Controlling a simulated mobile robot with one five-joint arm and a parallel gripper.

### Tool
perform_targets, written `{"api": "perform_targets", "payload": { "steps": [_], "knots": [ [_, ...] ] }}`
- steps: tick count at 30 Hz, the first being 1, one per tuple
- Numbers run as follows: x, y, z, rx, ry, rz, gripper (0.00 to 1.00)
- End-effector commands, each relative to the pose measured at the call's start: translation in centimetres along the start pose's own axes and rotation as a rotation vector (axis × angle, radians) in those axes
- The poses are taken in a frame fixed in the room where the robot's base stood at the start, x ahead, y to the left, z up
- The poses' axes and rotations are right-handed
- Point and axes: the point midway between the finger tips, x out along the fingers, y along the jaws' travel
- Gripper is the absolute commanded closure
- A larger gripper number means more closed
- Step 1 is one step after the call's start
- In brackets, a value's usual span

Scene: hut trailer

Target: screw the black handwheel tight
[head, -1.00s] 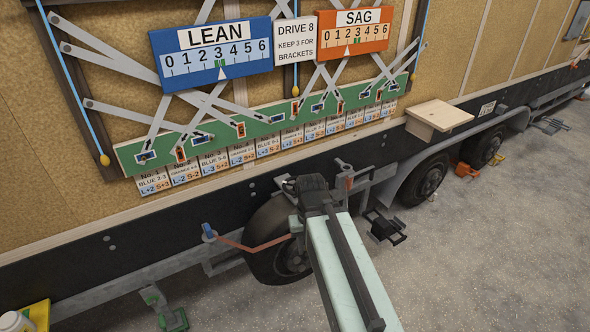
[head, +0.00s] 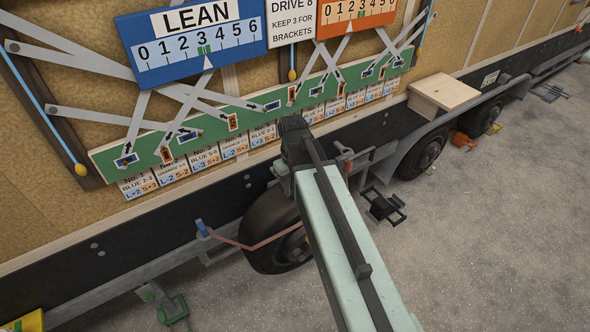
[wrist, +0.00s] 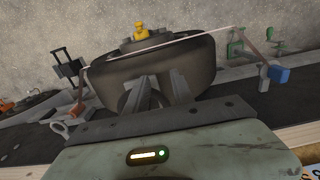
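I cannot make out the black handwheel in either view; dark parts by the trailer's wheel are partly hidden behind my arm. My gripper (wrist: 162,80) shows in the wrist view as two grey fingers with a gap between them, nothing visibly held. Beyond them is a black tyre (wrist: 200,65) with a yellow piece (wrist: 141,32) above it. In the head view my gripper (head: 293,128) is a dark shape in front of the trailer's lower wall, seen from behind, its fingertips hidden.
A blue LEAN gauge (head: 191,42) and an orange SAG gauge (head: 356,12) hang above a green strip (head: 215,128). A wooden shelf (head: 445,94) juts out at right. A black stand (head: 385,206) is on open floor.

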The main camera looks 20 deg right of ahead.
Motion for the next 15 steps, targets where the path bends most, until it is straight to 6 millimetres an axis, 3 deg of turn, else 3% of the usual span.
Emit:
{"api": "perform_targets", "payload": {
  "steps": [1,6,15],
  "knots": [
    [-2.3,1.5,-2.6,-0.080,0.000,0.000,0.71],
    [-4.4,4.3,-6.4,-0.333,-0.002,-0.001,0.71],
    [-3.4,4.7,-6.6,-0.391,-0.002,-0.001,0.71]
  ]
}}
